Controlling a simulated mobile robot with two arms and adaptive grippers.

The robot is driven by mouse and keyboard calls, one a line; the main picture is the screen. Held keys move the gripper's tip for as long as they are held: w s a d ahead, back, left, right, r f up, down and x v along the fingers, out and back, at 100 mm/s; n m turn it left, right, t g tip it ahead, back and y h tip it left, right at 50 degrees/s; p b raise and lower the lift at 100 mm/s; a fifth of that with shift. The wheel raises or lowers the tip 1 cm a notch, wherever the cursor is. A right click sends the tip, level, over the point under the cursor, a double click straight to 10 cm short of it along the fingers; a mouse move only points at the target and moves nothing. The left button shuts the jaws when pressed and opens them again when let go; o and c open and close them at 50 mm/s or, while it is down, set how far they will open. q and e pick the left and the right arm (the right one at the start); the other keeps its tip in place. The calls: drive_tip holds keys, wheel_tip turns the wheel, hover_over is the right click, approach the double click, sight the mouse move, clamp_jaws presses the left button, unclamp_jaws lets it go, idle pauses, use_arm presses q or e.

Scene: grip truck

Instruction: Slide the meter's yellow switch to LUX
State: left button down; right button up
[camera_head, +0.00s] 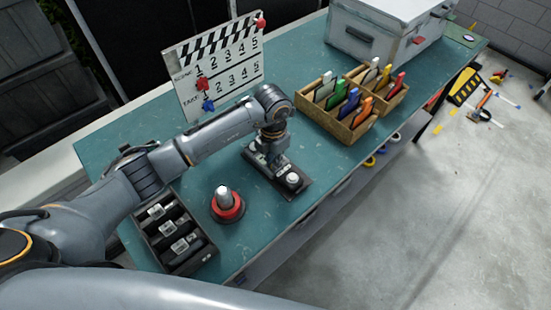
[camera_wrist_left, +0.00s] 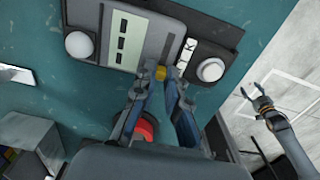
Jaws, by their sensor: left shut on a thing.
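The meter (camera_head: 276,170) is a grey device on a dark base on the teal bench; a white round dome is at its near right end. The yellow switch (camera_wrist_left: 160,72) is on the meter's edge side, between my left fingertips. My left gripper (camera_wrist_left: 160,76) is shut on it; in the head view, the gripper (camera_head: 270,150) hides the switch. My right gripper (camera_wrist_left: 258,98) shows in the wrist view, open, empty and away from the meter.
A red-based grey knob (camera_head: 228,208) stands near left of the meter. A dark tray (camera_head: 150,228) with labelled items lies left of it. A clapperboard (camera_head: 220,65), wooden card boxes (camera_head: 340,127) and a white case (camera_head: 372,38) stand behind. Clear bench lies left of the meter.

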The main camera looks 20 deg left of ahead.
use_arm(q)
drive_tip(key=c, duration=1.4)
unclamp_jaws()
drive_tip(key=shift+o, duration=0.2)
wheel_tip(320, 180, up, 12)
